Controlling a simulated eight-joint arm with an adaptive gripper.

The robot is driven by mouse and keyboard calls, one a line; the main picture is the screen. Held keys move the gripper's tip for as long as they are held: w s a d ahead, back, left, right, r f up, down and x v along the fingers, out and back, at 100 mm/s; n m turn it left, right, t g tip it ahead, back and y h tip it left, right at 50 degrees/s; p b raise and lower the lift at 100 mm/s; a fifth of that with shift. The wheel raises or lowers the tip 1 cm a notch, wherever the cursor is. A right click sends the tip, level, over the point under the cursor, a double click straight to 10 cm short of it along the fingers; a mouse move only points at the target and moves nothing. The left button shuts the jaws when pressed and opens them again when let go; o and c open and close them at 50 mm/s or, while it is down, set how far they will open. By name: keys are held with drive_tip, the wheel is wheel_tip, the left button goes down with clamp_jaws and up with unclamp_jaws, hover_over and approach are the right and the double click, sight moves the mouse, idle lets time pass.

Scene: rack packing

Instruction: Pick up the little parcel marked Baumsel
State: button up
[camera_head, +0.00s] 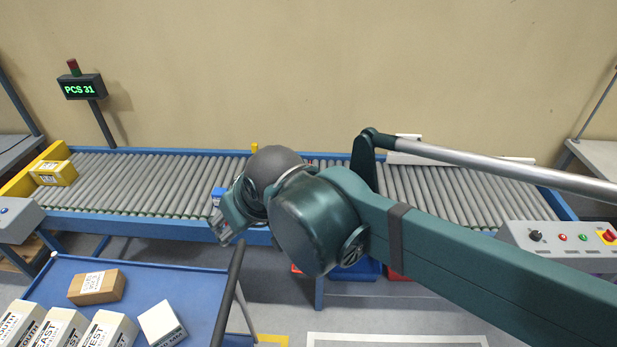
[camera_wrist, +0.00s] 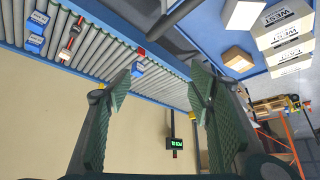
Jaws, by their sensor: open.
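My gripper (camera_wrist: 162,82) is open and empty in the wrist view, its two dark green fingers spread wide apart. In the head view, my wrist hides most of the gripper over the conveyor. Small parcels lie on the roller conveyor in the wrist view: a blue and white parcel (camera_wrist: 35,45), another blue one (camera_wrist: 39,18) and a small blue one (camera_wrist: 138,70). A blue parcel (camera_head: 217,196) also shows beside my wrist in the head view. A yellow parcel (camera_head: 54,173) sits at the conveyor's left end. No label is readable as Baumsel.
The roller conveyor (camera_head: 150,180) runs along the tan wall. A blue table (camera_head: 190,285) at front left holds a brown box (camera_head: 97,287) and several white boxes (camera_head: 162,325). A display on a post (camera_head: 81,87) stands at left. A control box (camera_head: 560,240) is at right.

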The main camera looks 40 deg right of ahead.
drive_tip(key=w+d+f+m+g+h, duration=0.1)
drive_tip(key=w+d+m+g, duration=0.15)
drive_tip(key=w+d, duration=1.1)
drive_tip(key=w+d+f+m+g, duration=0.1)
drive_tip(key=w+d+m, duration=0.2)
drive_tip(key=w+d, duration=1)
drive_tip(key=w+d+f+m+g, duration=0.2)
drive_tip(key=w+d+f, duration=1)
drive_tip(key=d, duration=0.1)
drive_tip(key=d+f, duration=0.5)
drive_tip(key=f, duration=0.1)
drive_tip(key=w+d+f+m+g, duration=0.1)
drive_tip(key=d+f, duration=0.4)
drive_tip(key=f, duration=0.2)
drive_tip(key=d+f+m+y, duration=0.1)
drive_tip(key=d+f, duration=0.5)
drive_tip(key=shift+w+f, duration=0.2)
drive_tip(key=shift+f, duration=0.05)
drive_tip(key=shift+d+f, duration=0.25)
drive_tip(key=shift+f, duration=0.05)
